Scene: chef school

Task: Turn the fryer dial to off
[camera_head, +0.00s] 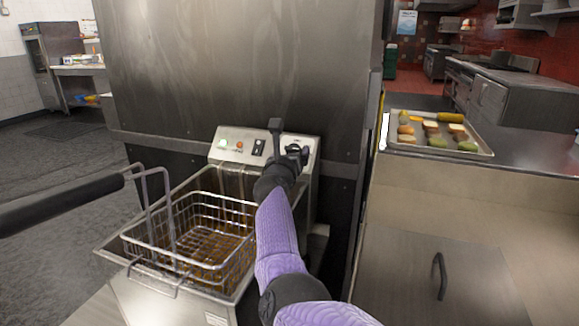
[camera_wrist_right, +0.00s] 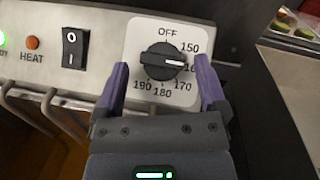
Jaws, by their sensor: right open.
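The fryer dial (camera_wrist_right: 162,62) is a black knob on a white plate in the right wrist view. OFF is printed at its top, with 150 to 190 around the right and lower sides. Its white mark points right, toward a partly hidden label between 150 and 170. My right gripper (camera_wrist_right: 162,80) is open, its purple fingers on either side of the dial with gaps showing. In the head view, the right gripper (camera_head: 287,150) is at the fryer's control panel (camera_head: 225,148) and mostly covers the dial. My left gripper is not in view.
A rocker switch (camera_wrist_right: 74,49), an orange HEAT light (camera_wrist_right: 33,43) and a lit green light (camera_wrist_right: 2,39) sit left of the dial. A wire fryer basket (camera_head: 190,235) with a black handle (camera_head: 60,203) stands in front. A food tray (camera_head: 440,152) lies on the right counter.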

